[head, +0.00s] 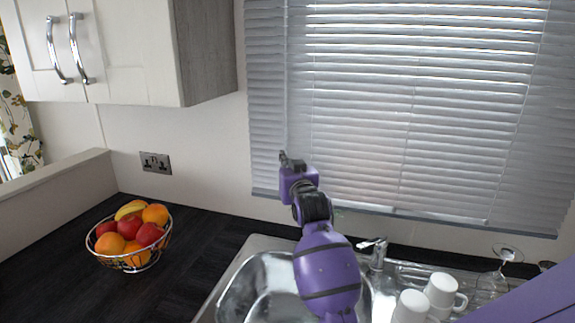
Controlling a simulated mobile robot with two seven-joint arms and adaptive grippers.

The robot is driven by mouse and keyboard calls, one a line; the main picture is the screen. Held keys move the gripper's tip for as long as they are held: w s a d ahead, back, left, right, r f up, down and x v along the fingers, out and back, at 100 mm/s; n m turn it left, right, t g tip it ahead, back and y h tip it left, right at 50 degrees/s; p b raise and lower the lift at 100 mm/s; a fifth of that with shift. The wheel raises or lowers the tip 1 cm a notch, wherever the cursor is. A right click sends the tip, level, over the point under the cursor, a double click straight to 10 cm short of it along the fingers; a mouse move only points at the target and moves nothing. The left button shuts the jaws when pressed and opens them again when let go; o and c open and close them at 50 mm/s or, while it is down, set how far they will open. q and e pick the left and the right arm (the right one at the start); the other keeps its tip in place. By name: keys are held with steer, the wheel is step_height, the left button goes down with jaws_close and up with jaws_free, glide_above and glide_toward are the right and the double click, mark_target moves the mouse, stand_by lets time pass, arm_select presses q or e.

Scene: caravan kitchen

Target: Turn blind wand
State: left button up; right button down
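The window blind (420,100) is grey-white with horizontal slats and hangs lowered over the window. A thin pale upright line that looks like the wand (286,80) runs down near the blind's left side, ending visually around my gripper. My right gripper (287,157), at the end of the purple arm rising from the bottom, is in front of the blind's lower left part. Its dark fingers are small and seen from behind. I cannot tell whether they touch the wand or are closed around it. My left gripper is out of view.
A steel sink (250,275) with a tap (375,252) lies below the blind. White mugs (441,291) and an upturned glass (497,270) stand on the drainer at right. A fruit basket (131,262) sits on the dark worktop (190,245). A cupboard (125,50) hangs upper left.

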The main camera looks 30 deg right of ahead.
steer(key=shift+s+d+r+n+t+y, duration=0.1)
steer(key=shift+d+n+t+y, duration=0.1)
steer(key=shift+n+y, duration=0.55)
steer(key=shift+d+r+n+t+y, duration=0.15)
steer(key=shift+n+y, duration=0.3)
steer(key=shift+y, duration=0.8)
steer(key=c, duration=2)
jaws_free()
steer(key=shift+o, duration=0.9)
steer(key=shift+f, duration=0.15)
steer(key=s+a, duration=0.1)
steer(key=s, duration=1.1)
steer(key=shift+a, duration=0.3)
